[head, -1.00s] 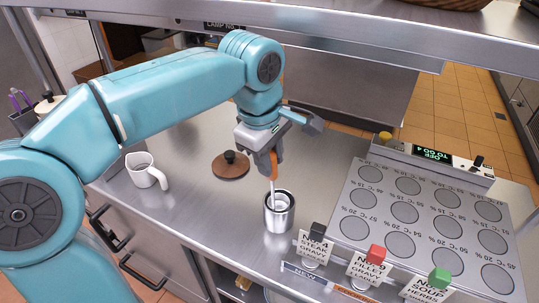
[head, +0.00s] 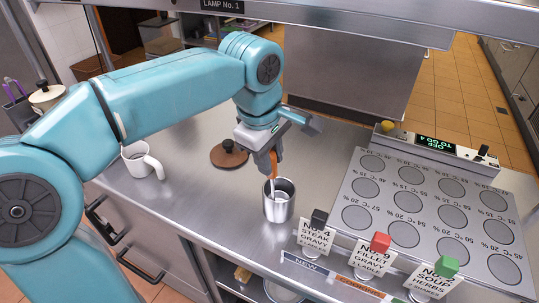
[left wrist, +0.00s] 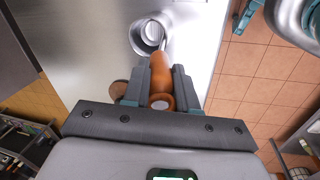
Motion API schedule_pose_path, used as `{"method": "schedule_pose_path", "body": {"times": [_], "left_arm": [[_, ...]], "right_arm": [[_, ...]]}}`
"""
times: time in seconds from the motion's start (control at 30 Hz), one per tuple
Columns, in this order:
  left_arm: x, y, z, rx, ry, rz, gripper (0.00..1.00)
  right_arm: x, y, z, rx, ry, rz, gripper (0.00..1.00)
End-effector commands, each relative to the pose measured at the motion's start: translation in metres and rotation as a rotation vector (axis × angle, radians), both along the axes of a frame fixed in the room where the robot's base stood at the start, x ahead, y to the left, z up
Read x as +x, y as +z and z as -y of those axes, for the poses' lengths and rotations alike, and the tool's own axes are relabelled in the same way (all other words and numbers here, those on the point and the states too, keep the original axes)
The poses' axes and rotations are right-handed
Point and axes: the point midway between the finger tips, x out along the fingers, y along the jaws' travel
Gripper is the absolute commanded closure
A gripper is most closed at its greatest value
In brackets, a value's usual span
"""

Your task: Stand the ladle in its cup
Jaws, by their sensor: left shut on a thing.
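The ladle has an orange handle (left wrist: 173,55) and a thin metal shaft (head: 272,187). My left gripper (head: 269,158) is shut on the handle, just above the cup. The metal cup (head: 279,207) stands upright on the steel counter. The shaft reaches down through the cup's open mouth, tilted, near the left side of the rim. The ladle's lower end is inside the cup and hard to make out. In the left wrist view the cup (left wrist: 141,38) lies beyond the handle, between the fingers' line. My right gripper is not in view.
A white mug (head: 136,167) and a wooden lid with a black knob (head: 229,156) stand on the counter to the left. A panel with several round plates (head: 420,215) and label cards with coloured blocks (head: 381,242) are on the right. A shelf (head: 330,25) crosses above.

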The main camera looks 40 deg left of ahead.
Motion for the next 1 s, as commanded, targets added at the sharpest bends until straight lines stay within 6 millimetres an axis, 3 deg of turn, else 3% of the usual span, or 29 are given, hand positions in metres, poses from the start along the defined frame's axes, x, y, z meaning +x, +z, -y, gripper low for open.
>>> {"method": "schedule_pose_path", "body": {"times": [0.7, 0.73, 0.8, 1.0], "left_arm": [[-0.002, -0.015, 0.001, -0.003, -0.001, -0.014, 1.00], [-0.002, -0.015, 0.001, -0.003, 0.000, -0.014, 0.67], [-0.002, -0.014, 0.001, -0.003, -0.001, -0.012, 0.44], [-0.001, -0.013, 0.001, -0.002, 0.000, -0.008, 0.43]], "right_arm": [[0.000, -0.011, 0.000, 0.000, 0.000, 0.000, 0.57], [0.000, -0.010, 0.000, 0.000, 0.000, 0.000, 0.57], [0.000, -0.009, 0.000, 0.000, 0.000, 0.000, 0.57], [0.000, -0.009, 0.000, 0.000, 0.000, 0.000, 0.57]]}}
